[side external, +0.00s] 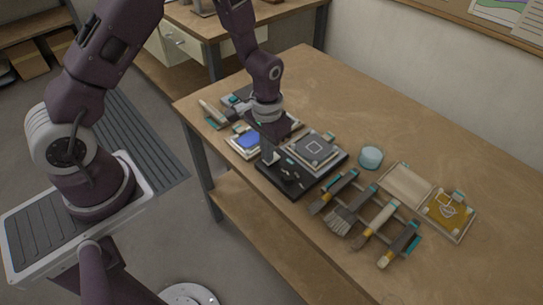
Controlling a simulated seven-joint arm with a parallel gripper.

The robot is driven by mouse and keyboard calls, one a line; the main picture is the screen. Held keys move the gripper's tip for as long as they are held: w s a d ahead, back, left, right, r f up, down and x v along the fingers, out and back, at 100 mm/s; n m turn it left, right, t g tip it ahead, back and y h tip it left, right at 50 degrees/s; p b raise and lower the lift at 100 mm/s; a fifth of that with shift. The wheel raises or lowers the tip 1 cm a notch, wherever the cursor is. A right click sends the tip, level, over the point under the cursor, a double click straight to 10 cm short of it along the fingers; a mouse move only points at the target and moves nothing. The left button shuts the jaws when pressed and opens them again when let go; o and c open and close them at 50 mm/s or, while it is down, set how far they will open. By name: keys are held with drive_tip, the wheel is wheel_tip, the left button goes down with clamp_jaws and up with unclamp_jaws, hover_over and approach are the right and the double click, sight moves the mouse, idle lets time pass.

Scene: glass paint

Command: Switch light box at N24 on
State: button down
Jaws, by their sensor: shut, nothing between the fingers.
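My gripper (269,156) hangs from the arm at the left part of the workbench, pointing down. It is shut with nothing seen between its fingers. Its tips are over or beside the left corner of a dark, flat box (272,183), which has a grey square panel (314,147) and small dark fittings on top. This may be the light box; I cannot read any N24 label or make out a switch state. Whether the tips touch the box cannot be told from this view. The gripper and wrist hide part of the things behind them.
A blue-topped pad (247,140) lies left of the dark box. A teal round jar (371,157) stands to its right. A brush rack (365,216) is in front, and a yellow framed panel (448,213) is further right. The bench's back right is clear.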

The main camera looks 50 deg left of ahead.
drive_tip(key=shift+f, duration=0.1)
drive_tip(key=shift+r, duration=3.5)
wheel_tip(320, 180, up, 10)
drive_tip(key=s+r+t, duration=0.1)
drive_tip(key=s+t, duration=0.1)
drive_tip(key=s, duration=0.1)
drive_tip(key=s+r+t, duration=0.1)
drive_tip(key=s+r, duration=0.4)
drive_tip(key=s, duration=0.3)
drive_tip(key=s+r+t, duration=0.2)
drive_tip(key=s+r, duration=0.4)
drive_tip(key=s, duration=0.3)
drive_tip(key=shift+s+a+r+t, duration=0.2)
drive_tip(key=shift+s+r+t, duration=0.05)
drive_tip(key=shift+s+t, duration=0.05)
